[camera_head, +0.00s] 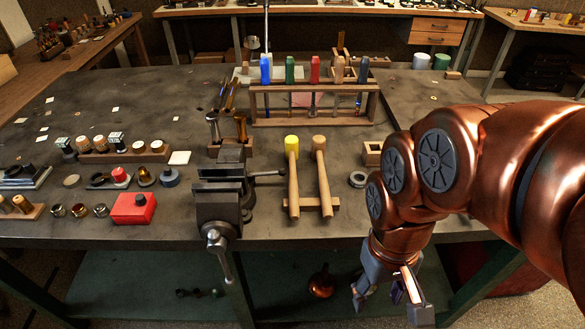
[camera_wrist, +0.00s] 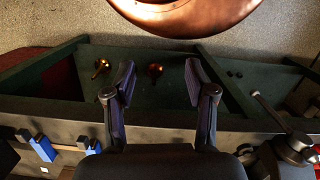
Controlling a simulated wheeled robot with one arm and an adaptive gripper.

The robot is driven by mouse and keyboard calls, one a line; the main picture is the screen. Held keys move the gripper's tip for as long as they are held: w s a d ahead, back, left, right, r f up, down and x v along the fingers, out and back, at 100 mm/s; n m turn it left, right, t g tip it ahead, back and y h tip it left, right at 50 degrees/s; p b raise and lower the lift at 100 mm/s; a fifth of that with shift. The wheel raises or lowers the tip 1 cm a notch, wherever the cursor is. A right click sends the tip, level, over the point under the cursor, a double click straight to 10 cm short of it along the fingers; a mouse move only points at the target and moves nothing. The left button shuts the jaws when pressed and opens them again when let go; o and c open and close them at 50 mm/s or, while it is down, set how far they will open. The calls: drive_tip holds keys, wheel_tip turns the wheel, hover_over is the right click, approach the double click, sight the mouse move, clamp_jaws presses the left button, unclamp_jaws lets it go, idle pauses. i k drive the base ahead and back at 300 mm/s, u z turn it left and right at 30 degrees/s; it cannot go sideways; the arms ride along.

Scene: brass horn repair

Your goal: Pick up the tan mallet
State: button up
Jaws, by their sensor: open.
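The tan mallet (camera_head: 319,143) stands head up at the right of a pair, with its long wooden handle running down to a small wooden rack (camera_head: 335,203) near the bench's front edge. A similar mallet with a yellow head (camera_head: 292,144) stands just left of it. My gripper (camera_head: 388,300) is open and empty, in front of the bench edge, low and to the right of the mallets. The wrist view shows its two fingers (camera_wrist: 158,82) spread apart with nothing between them. I cannot make out either mallet in the wrist view.
A dark vise (camera_head: 219,195) stands left of the mallets; it also shows in the wrist view (camera_wrist: 285,150). Behind is a wooden tool rack (camera_head: 272,104) with colored handles. A red box (camera_head: 133,208) sits front left. Blue objects (camera_wrist: 42,148) lie on the bench in the wrist view.

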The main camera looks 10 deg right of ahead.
sight(318, 141)
drive_tip(key=u, duration=1.8)
drive_tip(key=k, duration=0.4)
drive_tip(key=z, duration=0.7)
